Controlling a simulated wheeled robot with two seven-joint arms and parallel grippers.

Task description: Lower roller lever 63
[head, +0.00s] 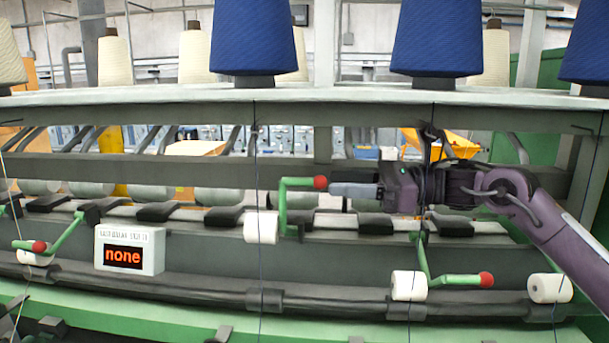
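Three green roller levers with red knobs show in the head view; I can read no number 63 on any of them. The middle lever (283,207) is raised, its red knob (320,182) up at the right end and a white roller (262,228) beside its lower part. The left lever (66,232) and the right lever (455,280) sit lower. My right gripper (334,188) comes in from the right, its grey fingers level and pointing left at the middle knob, touching or almost touching it. The fingers overlap, so their opening is unclear. My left gripper is out of view.
A white display box (130,249) reading "none" stands at the left on the machine. A long dark rail (330,299) runs below the levers. A shelf (330,97) with blue and cream yarn cones crosses above. Thin threads hang down in front.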

